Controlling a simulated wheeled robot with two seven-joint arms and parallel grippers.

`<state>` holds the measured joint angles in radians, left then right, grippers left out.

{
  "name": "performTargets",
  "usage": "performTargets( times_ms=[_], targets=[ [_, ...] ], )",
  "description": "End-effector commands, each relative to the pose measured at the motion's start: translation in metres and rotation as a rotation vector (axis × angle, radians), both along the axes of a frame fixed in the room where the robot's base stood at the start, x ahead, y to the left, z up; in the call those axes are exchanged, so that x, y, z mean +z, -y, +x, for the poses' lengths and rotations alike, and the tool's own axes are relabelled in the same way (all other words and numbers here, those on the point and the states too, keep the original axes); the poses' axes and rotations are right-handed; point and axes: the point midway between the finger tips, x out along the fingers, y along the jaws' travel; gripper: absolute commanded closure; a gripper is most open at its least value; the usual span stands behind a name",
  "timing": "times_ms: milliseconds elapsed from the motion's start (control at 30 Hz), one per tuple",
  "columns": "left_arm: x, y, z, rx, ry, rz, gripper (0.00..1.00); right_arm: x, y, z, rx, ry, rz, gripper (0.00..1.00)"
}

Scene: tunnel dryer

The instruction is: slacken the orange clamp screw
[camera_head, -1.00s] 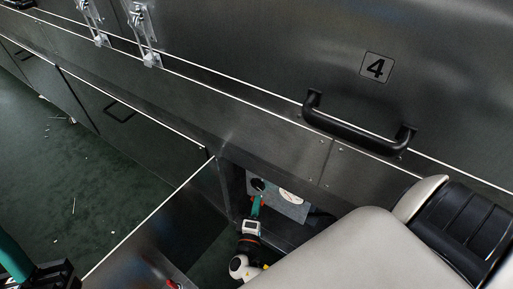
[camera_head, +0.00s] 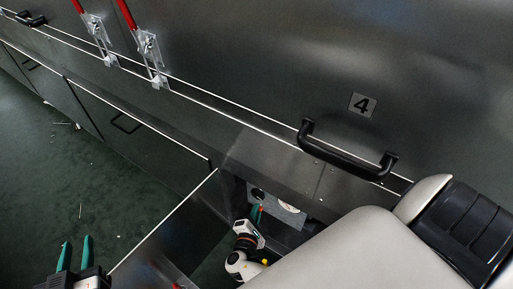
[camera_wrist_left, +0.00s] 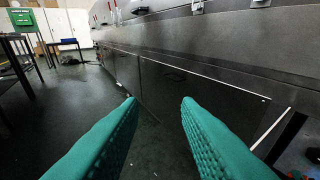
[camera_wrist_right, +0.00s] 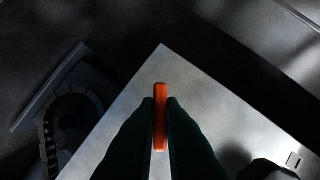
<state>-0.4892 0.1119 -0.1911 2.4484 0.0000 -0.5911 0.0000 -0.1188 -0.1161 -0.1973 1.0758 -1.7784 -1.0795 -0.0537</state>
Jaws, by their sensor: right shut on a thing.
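The orange clamp screw (camera_wrist_right: 160,90) shows in the right wrist view as a narrow orange bar, seen edge-on in front of a pale metal plate (camera_wrist_right: 215,120). My right gripper (camera_wrist_right: 160,105) is shut on it, with a dark finger on each side. In the head view my right gripper (camera_head: 257,213) reaches into the open bay beneath the panel, in front of the plate (camera_head: 287,214). The screw is hidden there. My left gripper (camera_head: 76,250) is open and empty at the lower left, over the floor. Its green fingers (camera_wrist_left: 158,102) stand apart in the left wrist view.
A dark panel with a black handle (camera_head: 345,150) and a number 4 label (camera_head: 362,105) rises above the bay. Latches with red levers (camera_head: 152,60) sit at the upper left. An open door (camera_head: 165,238) borders the bay's left side. The green floor (camera_head: 70,190) is mostly clear.

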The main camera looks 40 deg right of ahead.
Motion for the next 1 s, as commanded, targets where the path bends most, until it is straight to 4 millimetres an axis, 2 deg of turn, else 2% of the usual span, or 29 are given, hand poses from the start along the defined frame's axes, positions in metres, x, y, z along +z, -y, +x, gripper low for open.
performTargets(
  times_ms=[167, 300, 500, 667, 1000],
  targets=[
    [-0.041, -0.015, -0.027, 0.021, -0.318, 0.076, 0.70, 0.005, -0.001, 0.002, 0.001, -0.149, -0.060, 1.00],
    [-0.068, -0.027, -0.059, 0.038, -0.553, 0.129, 0.70, 0.005, -0.001, 0.002, 0.001, -0.270, -0.110, 1.00],
    [-0.091, -0.044, -0.107, 0.059, -0.843, 0.190, 0.70, 0.005, -0.001, 0.003, 0.000, -0.445, -0.184, 1.00],
    [-0.098, -0.054, -0.140, 0.071, -1.013, 0.223, 0.70, 0.004, -0.001, 0.004, 0.000, -0.577, -0.239, 1.00],
    [-0.093, -0.054, -0.142, 0.071, -1.024, 0.225, 0.70, 0.003, -0.002, 0.005, 0.001, -0.787, -0.326, 1.00]
  ],
)
